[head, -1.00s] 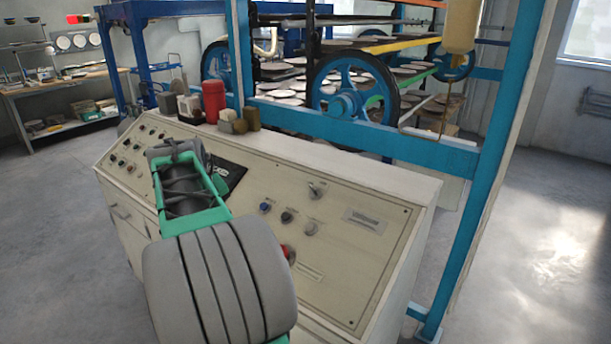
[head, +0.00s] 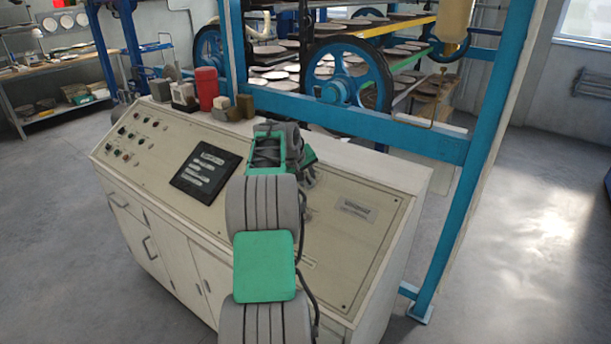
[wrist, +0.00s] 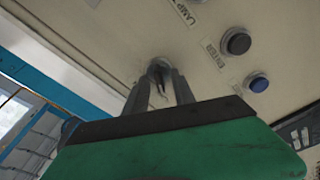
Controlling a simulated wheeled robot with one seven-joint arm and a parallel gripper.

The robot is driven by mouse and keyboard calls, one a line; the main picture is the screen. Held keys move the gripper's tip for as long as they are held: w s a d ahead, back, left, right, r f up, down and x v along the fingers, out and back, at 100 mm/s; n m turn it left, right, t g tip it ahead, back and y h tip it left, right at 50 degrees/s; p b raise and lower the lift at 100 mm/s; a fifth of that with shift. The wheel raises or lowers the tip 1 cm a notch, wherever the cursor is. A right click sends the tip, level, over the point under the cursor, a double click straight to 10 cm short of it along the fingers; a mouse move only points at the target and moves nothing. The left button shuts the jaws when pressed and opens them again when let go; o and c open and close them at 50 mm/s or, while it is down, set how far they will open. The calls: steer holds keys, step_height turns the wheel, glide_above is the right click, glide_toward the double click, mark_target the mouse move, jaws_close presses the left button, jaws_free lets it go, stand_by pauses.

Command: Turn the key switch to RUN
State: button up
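The sloped cream control panel (head: 145,160) stands in front of me. In the wrist view my gripper (wrist: 160,82) points at the panel, with its two grey fingers on either side of a small dark part with a thin piece, which looks like the key switch (wrist: 159,70). A narrow gap shows between the fingers; whether they press on the key is not clear. The key's position and its RUN mark cannot be read. In the head view my arm hides the key switch and the fingers.
A black knob (wrist: 236,41) and a blue button (wrist: 257,82) sit right of the fingers. A dark screen (head: 207,172) is on the panel's left half. A red container (head: 207,88) and small blocks stand on the top ledge. A blue post (head: 480,170) rises at the right.

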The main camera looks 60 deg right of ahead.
steer(key=shift+c, duration=0.5)
jaws_close()
steer(key=shift+m, duration=0.3)
steer(key=m+b, duration=0.2)
steer(key=m, duration=0.3)
steer(key=shift+m+g, duration=0.3)
steer(key=shift+g, duration=0.1)
steer(key=m, duration=0.3)
steer(key=m+b, duration=0.1)
steer(key=m, duration=0.1)
steer(key=shift+s+r+m+g+h, duration=0.15)
steer(key=shift+m+g+h, duration=0.15)
steer(key=shift+m, duration=0.1)
steer(key=shift+o, duration=0.5)
jaws_free()
